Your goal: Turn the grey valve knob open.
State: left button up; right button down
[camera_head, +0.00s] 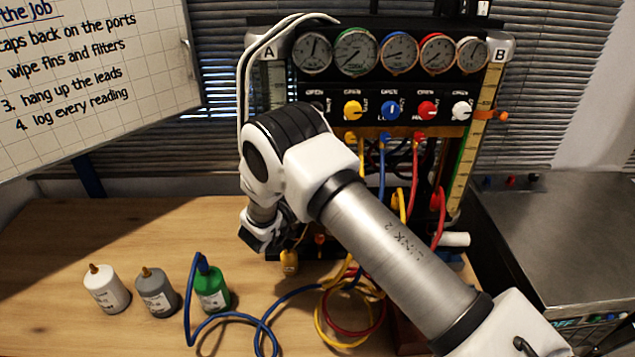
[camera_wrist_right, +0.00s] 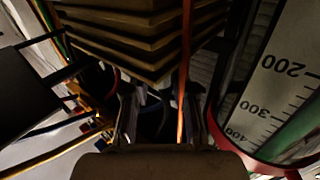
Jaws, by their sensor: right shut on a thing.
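The gauge rig (camera_head: 400,75) stands at the back of the table, with a row of yellow (camera_head: 352,110), blue (camera_head: 390,110), red (camera_head: 427,110) and white (camera_head: 461,110) knobs under its gauges. I cannot make out a grey valve knob; the left end of the row is dark and partly behind my arm. My right gripper (camera_head: 262,238) is low at the rig's left side, just above the table. In the right wrist view its fingers (camera_wrist_right: 160,120) are shut on a dark thing, too shadowed to identify. My left gripper is not in view.
White (camera_head: 106,290), grey (camera_head: 157,294) and green (camera_head: 211,290) bottles stand on the table (camera_head: 60,235) at left. A blue cable (camera_head: 235,317) and coiled yellow and red hoses (camera_head: 350,315) lie in front. A metal cart (camera_head: 570,235) is at right.

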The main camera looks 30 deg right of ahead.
jog(key=n+t+y, duration=0.1)
jog(key=n+t, duration=0.1)
jog(key=n+t+y, duration=0.2)
jog(key=t, duration=0.1)
jog(key=shift+s+d+f+b, duration=0.1)
jog(key=shift+b, duration=0.3)
jog(key=shift+n+t+y+b, duration=0.55)
jog(key=shift+n+t+y, duration=1.25)
jog(key=shift+t+y, duration=0.3)
jog(key=shift+y, duration=0.3)
jog(key=shift+r, duration=0.2)
jog(key=c, duration=1.2)
grip_release()
jog(key=shift+o, duration=1.4)
jog(key=shift+f, duration=0.1)
jog(key=shift+w+f, duration=0.1)
jog(key=shift+w, duration=0.1)
